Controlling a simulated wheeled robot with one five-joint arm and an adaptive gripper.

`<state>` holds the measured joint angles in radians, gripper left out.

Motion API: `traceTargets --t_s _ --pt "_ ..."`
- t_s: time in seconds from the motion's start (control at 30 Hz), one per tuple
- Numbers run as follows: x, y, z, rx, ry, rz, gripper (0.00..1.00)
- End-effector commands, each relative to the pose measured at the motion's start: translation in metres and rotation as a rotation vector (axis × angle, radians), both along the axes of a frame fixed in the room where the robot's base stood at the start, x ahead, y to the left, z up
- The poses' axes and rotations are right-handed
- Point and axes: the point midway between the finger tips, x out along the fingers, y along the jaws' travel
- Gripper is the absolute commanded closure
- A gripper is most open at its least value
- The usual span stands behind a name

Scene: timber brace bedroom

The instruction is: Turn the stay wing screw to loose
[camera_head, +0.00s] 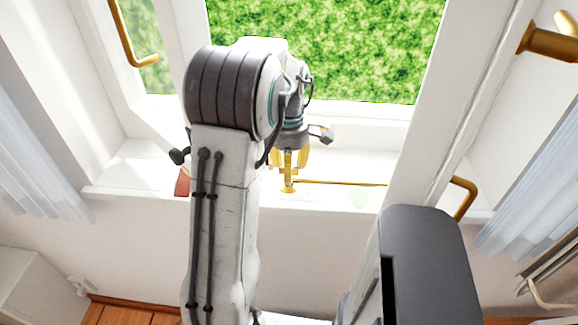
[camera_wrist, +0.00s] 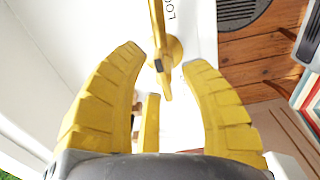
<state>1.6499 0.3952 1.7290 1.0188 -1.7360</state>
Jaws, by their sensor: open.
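The brass stay (camera_head: 340,183) runs along the white window sill to the right of my gripper in the head view. In the wrist view a brass bar (camera_wrist: 158,22) crosses a round brass disc (camera_wrist: 174,50), with dark lettering beside it that seems to begin "LOO". My gripper (camera_wrist: 163,60) is open, its two yellow fingers on either side of the brass fitting, with gaps to both. A narrow yellow upright piece (camera_wrist: 150,122) stands between the fingers; I cannot tell whether it is the screw's wing. My arm hides part of the sill in the head view.
The window frame post (camera_head: 455,110) rises right of the stay. Brass handles show at upper left (camera_head: 140,50) and right (camera_head: 463,195). A reddish pot-like object (camera_head: 183,182) stands on the sill left of my arm. Curtains (camera_head: 40,160) hang at both sides.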

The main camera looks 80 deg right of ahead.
Motion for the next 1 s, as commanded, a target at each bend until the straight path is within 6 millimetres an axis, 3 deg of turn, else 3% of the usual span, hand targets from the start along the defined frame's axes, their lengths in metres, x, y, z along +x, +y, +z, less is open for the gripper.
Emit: traceTargets --t_s 0.27,0.7,1.0 --pt "0.0 -0.002 0.016 -0.005 0.001 0.0 0.6" --pt "0.0 -0.001 0.089 -0.005 0.001 0.0 0.6" --pt "0.0 -0.001 0.115 -0.001 0.0 0.0 0.6"
